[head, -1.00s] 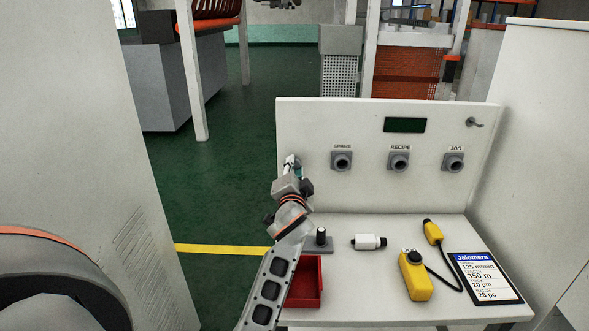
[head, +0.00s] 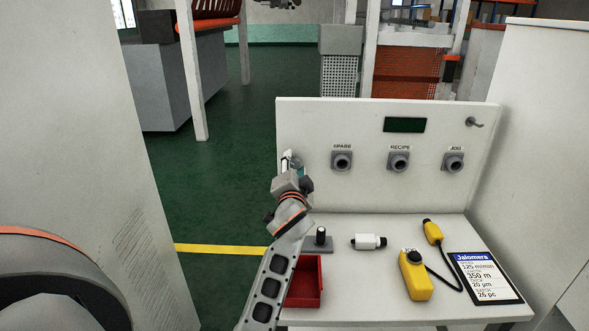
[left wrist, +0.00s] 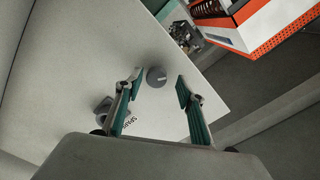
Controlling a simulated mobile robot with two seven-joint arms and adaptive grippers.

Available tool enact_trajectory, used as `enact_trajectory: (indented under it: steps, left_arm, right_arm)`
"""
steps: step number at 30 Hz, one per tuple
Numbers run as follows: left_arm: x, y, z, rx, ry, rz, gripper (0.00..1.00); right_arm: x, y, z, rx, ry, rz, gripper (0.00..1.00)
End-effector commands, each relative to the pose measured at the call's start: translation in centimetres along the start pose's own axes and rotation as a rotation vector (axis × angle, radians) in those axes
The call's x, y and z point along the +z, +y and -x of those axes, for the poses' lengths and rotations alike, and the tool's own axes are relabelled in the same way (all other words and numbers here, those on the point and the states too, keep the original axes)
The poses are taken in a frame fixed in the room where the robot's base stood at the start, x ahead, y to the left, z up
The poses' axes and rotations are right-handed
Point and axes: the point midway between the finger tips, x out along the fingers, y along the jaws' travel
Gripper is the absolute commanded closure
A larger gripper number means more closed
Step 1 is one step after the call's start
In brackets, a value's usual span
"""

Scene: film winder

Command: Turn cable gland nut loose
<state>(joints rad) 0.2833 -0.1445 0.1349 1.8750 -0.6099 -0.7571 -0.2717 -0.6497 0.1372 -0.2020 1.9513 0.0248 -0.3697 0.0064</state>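My left gripper (head: 292,163) is at the left end of the white upright panel (head: 350,190), its fingers partly hidden by my wrist in the head view. In the left wrist view the gripper (left wrist: 160,84) is open, with its two teal-padded fingers apart. A round dark grey fitting, seemingly the cable gland nut (left wrist: 156,76), shows on the panel between the fingertips, nearer the left one. I see gaps on both sides of it; I cannot tell how far beyond the tips it is. The fitting is hidden in the head view. My right gripper is out of view.
Sockets marked SPARE (head: 342,161), RECIPE (head: 399,162) and JOG (head: 453,162) line the panel. On the bench are a red tray (head: 317,284), a white connector (head: 367,241), a yellow pendant (head: 415,277) and a tablet (head: 484,278). A pale wall stands at left.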

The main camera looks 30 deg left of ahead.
Motion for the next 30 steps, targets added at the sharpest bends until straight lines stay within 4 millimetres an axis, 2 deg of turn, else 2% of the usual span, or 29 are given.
enact_trajectory:
  steps: [9, 12, 18, 30]
  left_arm:
    - [-3.7, -5.4, 0.0, -0.013, 0.010, 0.007, 0.62]
    - [-4.5, -6.5, 0.1, -0.010, 0.008, 0.006, 0.62]
    - [-5.2, -7.6, 0.1, -0.003, 0.003, 0.001, 0.62]
    - [-5.3, -7.6, 0.1, 0.000, 0.001, 0.000, 0.62]
  right_arm:
    - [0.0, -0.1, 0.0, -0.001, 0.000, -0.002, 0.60]
    - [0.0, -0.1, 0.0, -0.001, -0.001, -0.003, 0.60]
    - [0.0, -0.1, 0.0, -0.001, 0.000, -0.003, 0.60]
    - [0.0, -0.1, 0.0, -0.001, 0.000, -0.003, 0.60]
